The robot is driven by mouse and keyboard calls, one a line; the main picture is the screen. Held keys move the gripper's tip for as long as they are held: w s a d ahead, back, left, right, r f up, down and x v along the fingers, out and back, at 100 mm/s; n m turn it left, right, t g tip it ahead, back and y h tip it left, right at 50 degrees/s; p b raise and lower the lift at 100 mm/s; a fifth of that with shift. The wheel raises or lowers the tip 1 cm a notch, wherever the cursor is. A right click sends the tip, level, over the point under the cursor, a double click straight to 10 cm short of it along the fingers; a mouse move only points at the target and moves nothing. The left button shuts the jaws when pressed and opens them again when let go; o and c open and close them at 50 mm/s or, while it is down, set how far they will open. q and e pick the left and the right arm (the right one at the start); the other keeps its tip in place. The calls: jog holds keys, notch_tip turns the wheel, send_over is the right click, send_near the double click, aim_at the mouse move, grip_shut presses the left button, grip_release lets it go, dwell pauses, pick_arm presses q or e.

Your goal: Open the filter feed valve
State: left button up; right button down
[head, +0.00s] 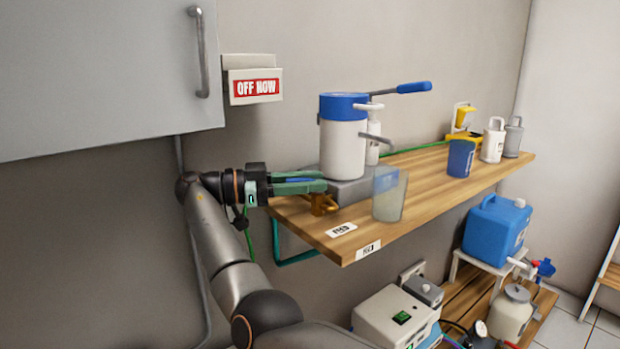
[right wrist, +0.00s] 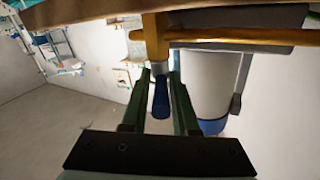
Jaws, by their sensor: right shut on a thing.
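The filter feed valve is a brass fitting (head: 322,204) at the shelf's left end, below the grey base of the white filter canister (head: 342,148) with a blue lid. In the right wrist view the brass pipework (right wrist: 155,40) runs across the top, and a blue lever handle (right wrist: 160,98) points from it toward my gripper. My right gripper (head: 322,182) has its green fingers shut on this blue handle, one finger on each side. In the right wrist view the fingers (right wrist: 160,78) flank it. The valve's inside is hidden. My left gripper is not in view.
The wooden shelf (head: 440,200) carries a clear cup (head: 389,195), a blue cup (head: 461,158) and white bottles at its far end. A grey cabinet (head: 100,75) hangs at upper left. A blue water container (head: 495,230) and a white unit (head: 395,318) stand below.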

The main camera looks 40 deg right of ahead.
jog(key=shift+w+d+r+m+g, duration=0.1)
jog(key=shift+r+m+g, duration=0.05)
jog(key=shift+m+g, duration=0.25)
dwell(0.5)
jog(key=c, duration=0.8)
grip_release()
jog(key=shift+y, duration=0.3)
jog(key=shift+f+n+t+h+b, duration=0.3)
jog(key=shift+n+t+h, duration=0.3)
jog(key=shift+n+t, duration=0.15)
